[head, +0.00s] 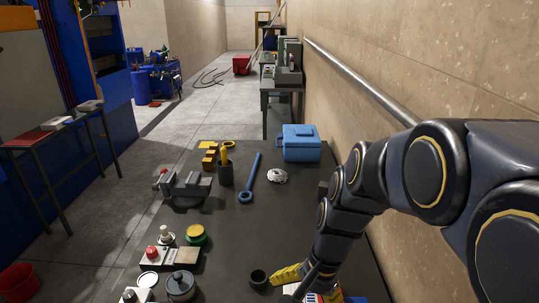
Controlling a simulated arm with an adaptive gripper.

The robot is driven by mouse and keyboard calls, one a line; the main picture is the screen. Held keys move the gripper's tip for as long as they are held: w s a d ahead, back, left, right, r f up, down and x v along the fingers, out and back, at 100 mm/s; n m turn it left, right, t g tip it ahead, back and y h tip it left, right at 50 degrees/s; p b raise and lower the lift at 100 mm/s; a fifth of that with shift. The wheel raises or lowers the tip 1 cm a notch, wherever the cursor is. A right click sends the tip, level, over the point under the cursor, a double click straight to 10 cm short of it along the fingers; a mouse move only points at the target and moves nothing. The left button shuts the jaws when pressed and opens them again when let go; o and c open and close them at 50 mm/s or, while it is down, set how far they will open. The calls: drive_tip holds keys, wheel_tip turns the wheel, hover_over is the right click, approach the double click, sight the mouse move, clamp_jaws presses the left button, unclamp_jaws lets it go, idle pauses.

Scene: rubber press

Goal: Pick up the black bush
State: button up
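A small black ring-shaped piece (258,278), which looks like the black bush, sits on the dark table (232,262) near the bottom of the head view. Its round opening faces up. My gripper (308,287) is low over the table to the right of this piece, apart from it. The gripper is dark, small and partly cut by the picture's lower edge, so its fingers are not clear.
A yellow item (288,274) lies between the black piece and my gripper. A vise (186,187), blue wrench (250,178) and blue toolbox (301,143) stand farther back. The table's middle is clear.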

drive_tip(key=w+a+f+m+t+y, duration=0.1)
drive_tip(key=w+a+f+m, duration=0.1)
drive_tip(key=w+f+m, duration=0.35)
drive_tip(key=w+a+f+m, duration=0.2)
drive_tip(key=w+f, duration=0.1)
drive_tip(key=w, duration=0.5)
drive_tip(key=m+t, duration=0.2)
drive_tip(key=m, duration=0.7)
approach(256, 281)
drive_tip(key=shift+s+d+r+n+y, duration=0.15)
drive_tip(key=shift+d+n+y, duration=0.1)
drive_tip(key=shift+d+y, duration=0.2)
drive_tip(key=shift+w+f, duration=0.2)
drive_tip(key=shift+f, duration=0.1)
drive_tip(key=shift+x, duration=3.75)
drive_tip(key=c, duration=1.1)
